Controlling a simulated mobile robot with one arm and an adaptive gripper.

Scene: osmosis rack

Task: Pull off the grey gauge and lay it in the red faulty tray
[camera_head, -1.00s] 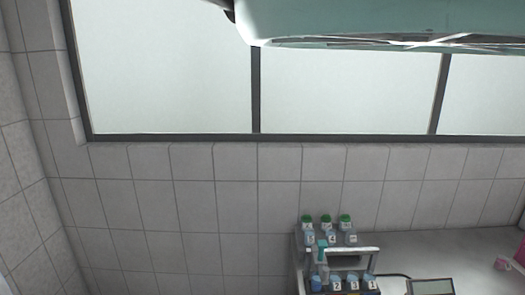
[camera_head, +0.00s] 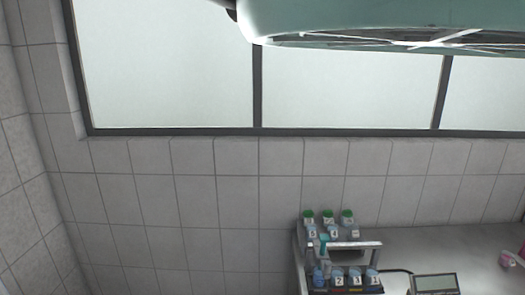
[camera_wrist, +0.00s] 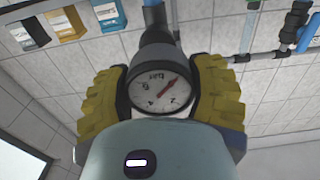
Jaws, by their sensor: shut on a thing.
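The grey gauge (camera_wrist: 160,85), with a round white dial and a red needle, is in the middle of the wrist view. My gripper (camera_wrist: 158,98) has its yellow ribbed fingers closed on both sides of the gauge. A dark grey fitting rises behind the gauge toward a blue pipe at the top; I cannot tell whether the gauge is still joined to it. The red faulty tray is not in view.
In the wrist view, blue and yellow boxes (camera_wrist: 66,22) are at the upper left and pipes with a dark valve (camera_wrist: 292,22) at the upper right. In the head view, a rack with several numbered bottles (camera_head: 340,262) and a small display (camera_head: 435,284) stand on the counter (camera_head: 445,245) by the tiled wall.

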